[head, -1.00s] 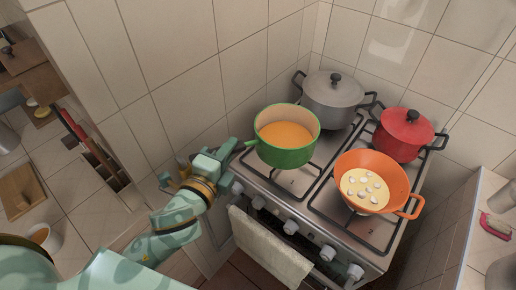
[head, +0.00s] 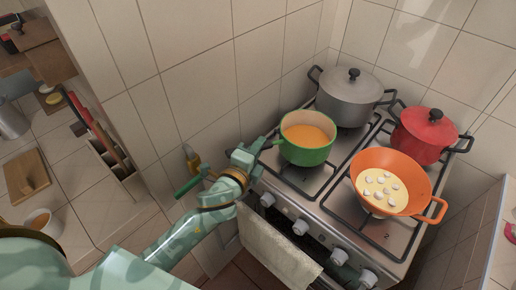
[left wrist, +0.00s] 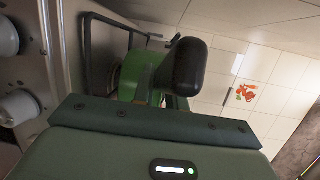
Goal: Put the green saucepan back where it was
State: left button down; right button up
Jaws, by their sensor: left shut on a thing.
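The green saucepan (head: 305,155) holds orange soup and is upright over the front left burner of the stove. I cannot tell whether its base touches the grate. My left gripper (head: 259,152) is shut on its handle, at the saucepan's left side. In the left wrist view the green side of the saucepan (left wrist: 133,75) shows partly, behind the dark rounded handle end (left wrist: 187,65). My right gripper is not in view.
A grey lidded pot (head: 347,103) stands at the back left of the stove (head: 310,209), a red lidded pot (head: 421,143) at the back right. An orange pan (head: 392,165) with pale food is at the front right. A towel (head: 275,248) hangs in front. A tiled wall is close behind.

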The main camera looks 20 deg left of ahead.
pick_arm(q)
jog(key=c, duration=1.4)
grip_release()
jog(key=shift+c, duration=0.2)
jog(key=shift+s, duration=0.15)
jog(key=s+r, duration=0.2)
jog(key=s, duration=1)
jog(key=s+a+f+n+g, duration=0.1)
jog(key=s+f+n+g, duration=0.15)
jog(key=f, duration=0.75)
jog(key=s+a+f+n+g, duration=0.1)
jog(key=s+f+n+g, duration=0.15)
jog(key=f, duration=0.75)
jog(key=s+a+f+n+g, duration=0.1)
jog(key=s+f+n+g, duration=0.15)
jog(key=f, duration=0.85)
jog(key=s+a+f+n+g, duration=0.1)
jog(key=s+f+n+g, duration=0.1)
jog(key=s+f, duration=0.3)
jog(key=s+a+f+n+g, duration=0.1)
jog(key=s+f+n+g, duration=0.2)
jog(key=s, duration=0.9)
jog(key=s+a+f+n+g+y, duration=0.1)
jog(key=s+f+n+g, duration=0.2)
jog(key=s+f, duration=0.5)
jog(key=shift+s+a+f+n, duration=0.35)
jog(key=shift+s+f, duration=0.05)
jog(key=shift+f, duration=0.3)
jog(key=shift+f, duration=0.1)
